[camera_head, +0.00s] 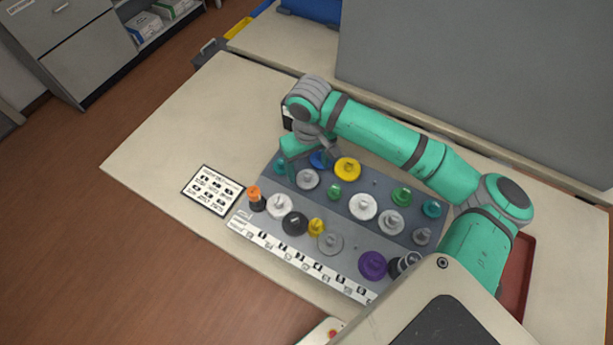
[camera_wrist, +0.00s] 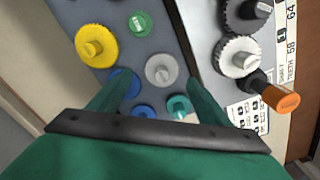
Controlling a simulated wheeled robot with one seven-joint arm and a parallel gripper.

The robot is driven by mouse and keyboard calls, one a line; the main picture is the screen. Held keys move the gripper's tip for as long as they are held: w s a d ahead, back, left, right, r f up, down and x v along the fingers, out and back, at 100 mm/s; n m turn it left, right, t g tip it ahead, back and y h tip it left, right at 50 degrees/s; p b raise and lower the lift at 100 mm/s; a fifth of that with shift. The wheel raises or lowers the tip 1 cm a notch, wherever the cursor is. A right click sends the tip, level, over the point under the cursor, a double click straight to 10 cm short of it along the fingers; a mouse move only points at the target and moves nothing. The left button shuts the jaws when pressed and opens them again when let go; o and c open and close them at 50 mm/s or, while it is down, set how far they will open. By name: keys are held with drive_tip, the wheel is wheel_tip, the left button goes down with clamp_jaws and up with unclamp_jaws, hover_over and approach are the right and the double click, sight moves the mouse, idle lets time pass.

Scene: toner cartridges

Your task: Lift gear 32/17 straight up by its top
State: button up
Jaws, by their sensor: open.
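Several gears stand on pegs on a grey board (camera_head: 345,238). No label I can read shows which is gear 32/17. My gripper (camera_head: 297,163) is open and empty above the board's back left part. In the wrist view its fingers (camera_wrist: 155,78) spread either side of a light grey gear (camera_wrist: 161,70) with a short hub, also in the head view (camera_head: 308,179). A blue gear (camera_wrist: 126,83) is partly behind the left finger, a smaller blue one (camera_wrist: 143,111) lies between the fingers, and a teal gear (camera_wrist: 179,104) is by the right finger.
A yellow gear (camera_head: 347,169) and a small green gear (camera_head: 334,192) stand close to the right. An orange-topped shaft (camera_head: 254,194) stands at the board's left front. A printed card (camera_head: 212,190) lies left of the board; the table's left side is clear.

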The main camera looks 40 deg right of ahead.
sight(308, 173)
wheel_tip(308, 173, down, 4)
drive_tip(key=shift+s+r, duration=0.15)
drive_tip(key=shift+r, duration=0.1)
drive_tip(key=shift+a+f, duration=0.25)
drive_tip(key=shift+f, duration=0.05)
drive_tip(key=shift+c, duration=0.3)
drive_tip(key=shift+d, duration=0.1)
drive_tip(key=c, duration=1.1)
drive_tip(key=shift+o, duration=0.2)
drive_tip(key=shift+r, duration=0.1)
